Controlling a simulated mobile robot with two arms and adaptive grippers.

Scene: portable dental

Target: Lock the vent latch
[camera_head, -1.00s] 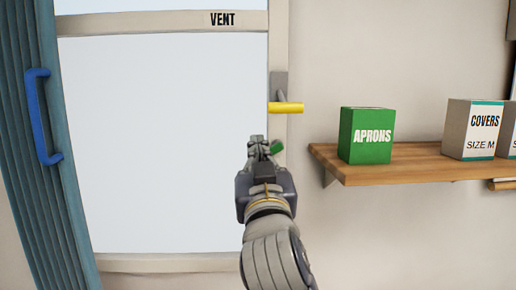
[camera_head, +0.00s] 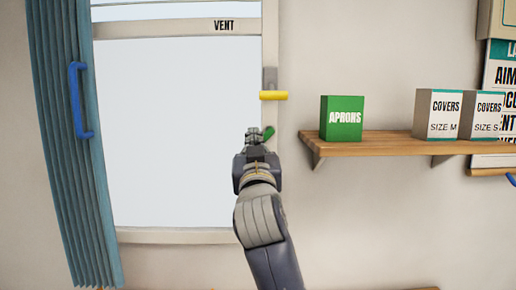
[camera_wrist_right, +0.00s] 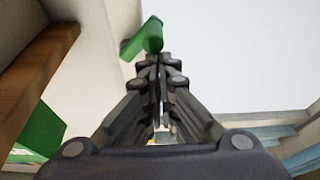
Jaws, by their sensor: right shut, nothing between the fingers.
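The vent window has a pale frame (camera_head: 165,28) marked VENT. On its right post is a yellow handle (camera_head: 273,95) on a grey bracket, sticking out level to the left and right. Below it a green handle (camera_head: 268,133) shows partly, its lower part hidden behind my right gripper (camera_head: 254,134). I cannot tell which handle is the vent latch. The right gripper is shut and empty, in front of the window's right edge. In the right wrist view the green handle (camera_wrist_right: 143,38) lies just beyond and left of the closed fingertips (camera_wrist_right: 158,62); contact is unclear. The left gripper is out of view.
A wooden shelf (camera_head: 400,145) on the right wall holds a green APRONS box (camera_head: 342,119) and two COVERS boxes, one of them size M (camera_head: 437,114). A teal curtain (camera_head: 75,200) with a blue handle (camera_head: 79,100) hangs at the left.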

